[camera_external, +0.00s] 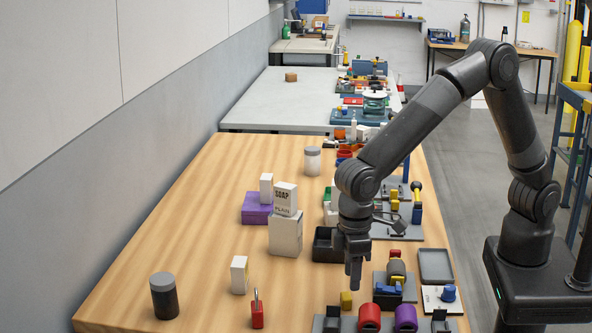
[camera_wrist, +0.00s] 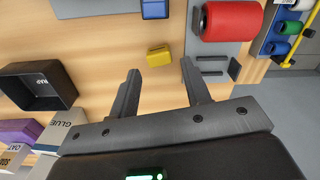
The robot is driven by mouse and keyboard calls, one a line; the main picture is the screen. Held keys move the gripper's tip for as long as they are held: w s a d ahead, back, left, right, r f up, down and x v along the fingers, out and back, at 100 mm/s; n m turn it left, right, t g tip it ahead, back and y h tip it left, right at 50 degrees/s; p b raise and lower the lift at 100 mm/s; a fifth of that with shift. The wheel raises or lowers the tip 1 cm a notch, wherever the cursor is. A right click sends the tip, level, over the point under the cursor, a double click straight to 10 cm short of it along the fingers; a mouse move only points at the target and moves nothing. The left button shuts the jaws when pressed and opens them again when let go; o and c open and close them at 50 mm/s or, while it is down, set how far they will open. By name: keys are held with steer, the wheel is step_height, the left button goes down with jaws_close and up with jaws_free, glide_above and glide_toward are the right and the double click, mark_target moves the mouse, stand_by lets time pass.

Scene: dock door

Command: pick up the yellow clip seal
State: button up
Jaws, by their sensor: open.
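The yellow clip seal (camera_external: 346,300) looks like a small yellow block on the wooden table. It sits near the front edge of the external view, just left of the red cylinder. In the wrist view the yellow clip seal (camera_wrist: 158,56) lies on bare wood, ahead of and between the fingertips, and shows fully. My gripper (camera_external: 355,276) points down above the table close to the block, apart from it as far as I can tell. In the wrist view my gripper (camera_wrist: 160,70) is open, with nothing between its fingers.
A red cylinder (camera_wrist: 230,20) on a grey base stands right of the block. A black open bin (camera_wrist: 38,86) is to the left, with a glue box (camera_wrist: 55,135) below it. A red padlock-like object (camera_external: 257,312) stands further left. Bare wood surrounds the block.

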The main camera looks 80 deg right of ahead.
mark_target(348, 295)
steer(key=shift+w+d+f, duration=0.1)
steer(key=shift+w+f, duration=0.1)
steer(key=shift+f, duration=1.4)
steer(key=shift+w+d+f, duration=0.1)
steer(key=shift+w+f, duration=0.05)
steer(key=shift+f, duration=1.4)
steer(key=shift+c, duration=0.3)
steer(key=c, duration=0.7)
steer(key=shift+o, duration=0.2)
steer(key=shift+r, duration=0.15)
